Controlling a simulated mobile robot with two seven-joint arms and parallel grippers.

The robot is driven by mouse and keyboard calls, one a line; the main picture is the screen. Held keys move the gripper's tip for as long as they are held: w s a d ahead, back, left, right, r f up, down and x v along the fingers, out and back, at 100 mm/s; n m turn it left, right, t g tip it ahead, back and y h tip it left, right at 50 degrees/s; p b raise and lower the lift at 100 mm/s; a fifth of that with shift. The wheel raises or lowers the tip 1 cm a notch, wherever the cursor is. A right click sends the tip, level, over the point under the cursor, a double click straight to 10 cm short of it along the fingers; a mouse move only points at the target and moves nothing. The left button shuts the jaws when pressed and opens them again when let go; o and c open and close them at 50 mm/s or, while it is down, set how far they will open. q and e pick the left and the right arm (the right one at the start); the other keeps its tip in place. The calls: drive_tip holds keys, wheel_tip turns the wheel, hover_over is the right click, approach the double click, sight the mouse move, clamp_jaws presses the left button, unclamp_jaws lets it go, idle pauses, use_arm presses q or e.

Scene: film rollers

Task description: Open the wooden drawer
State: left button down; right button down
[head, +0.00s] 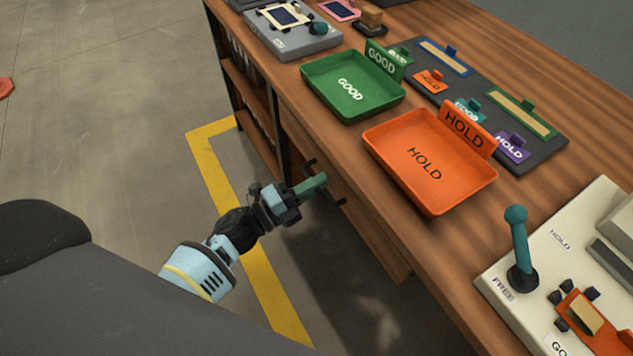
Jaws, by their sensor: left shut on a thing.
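The wooden drawer (358,224) sits under the front edge of the workbench, its brown front facing the floor aisle. My left gripper (320,181) reaches in from the left and is shut on the handle. The inside of the drawer does not show, and I cannot tell whether it is slightly pulled out. My right gripper is not in view.
On the workbench (330,137) stand a green GOOD tray (335,100), an orange HOLD tray (405,178), a dark board with labelled tags (545,152) and a cream lever console (535,245). The floor beside the bench is clear, with a yellow line (212,170).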

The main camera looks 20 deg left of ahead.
use_arm(q)
drive_tip(key=r+p+v, duration=0.1)
drive_tip(key=r+v, duration=0.1)
drive_tip(key=v, duration=0.8)
drive_tip(key=r+v, duration=0.2)
drive_tip(key=v, duration=0.8)
drive_tip(key=shift+p+v, duration=0.4)
drive_tip(key=shift+v, duration=0.35)
drive_tip(key=shift+r, duration=0.15)
drive_tip(key=c, duration=1.9)
unclamp_jaws()
drive_tip(key=v, duration=0.8)
drive_tip(key=shift+b, duration=0.35)
